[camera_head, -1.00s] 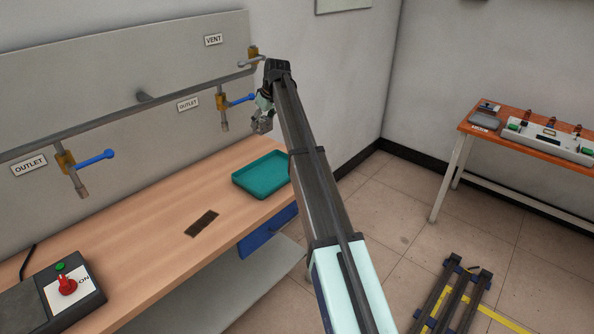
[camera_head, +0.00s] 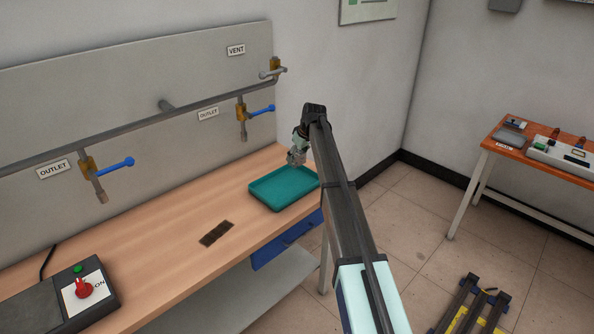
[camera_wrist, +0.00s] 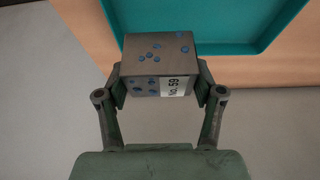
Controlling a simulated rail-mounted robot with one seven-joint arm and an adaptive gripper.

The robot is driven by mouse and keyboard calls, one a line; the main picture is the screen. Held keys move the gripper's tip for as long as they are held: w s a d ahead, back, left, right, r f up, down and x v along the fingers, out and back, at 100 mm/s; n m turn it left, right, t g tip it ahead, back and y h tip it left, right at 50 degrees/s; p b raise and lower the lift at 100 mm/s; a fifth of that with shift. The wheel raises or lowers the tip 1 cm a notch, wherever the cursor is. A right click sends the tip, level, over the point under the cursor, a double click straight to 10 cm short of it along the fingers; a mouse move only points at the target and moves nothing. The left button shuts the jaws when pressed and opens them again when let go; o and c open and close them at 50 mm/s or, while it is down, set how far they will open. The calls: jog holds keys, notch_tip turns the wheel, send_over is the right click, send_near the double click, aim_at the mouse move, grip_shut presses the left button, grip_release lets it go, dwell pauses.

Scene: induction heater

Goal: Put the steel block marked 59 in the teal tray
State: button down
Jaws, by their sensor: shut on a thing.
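The grey steel block (camera_wrist: 158,65) with blue dots and a white label reading "No. 59" is between the fingers of my gripper (camera_wrist: 160,92) in the wrist view. My gripper is shut on it, one finger on each side. The tray sits on the wooden bench. In the wrist view the teal tray (camera_wrist: 205,47) shows beyond the block, which is held above the bench's front edge.
A dark plate (camera_head: 216,233) lies on the wooden bench (camera_head: 180,230) left of the tray. A control box with a red knob (camera_head: 84,287) stands at the near left. A pipe with blue-handled valves (camera_head: 250,110) runs along the back panel. An orange table (camera_head: 500,140) stands far right.

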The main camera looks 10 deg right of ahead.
jog(key=shift+f+p, duration=0.95)
jog(key=shift+f, duration=3.15)
jog(key=shift+f, duration=0.2)
jog(key=shift+c, duration=0.8)
grip_release()
jog(key=shift+r, duration=0.25)
jog(key=b+v, duration=0.3)
jog(key=v, duration=0.9)
jog(key=shift+s+f, duration=0.1)
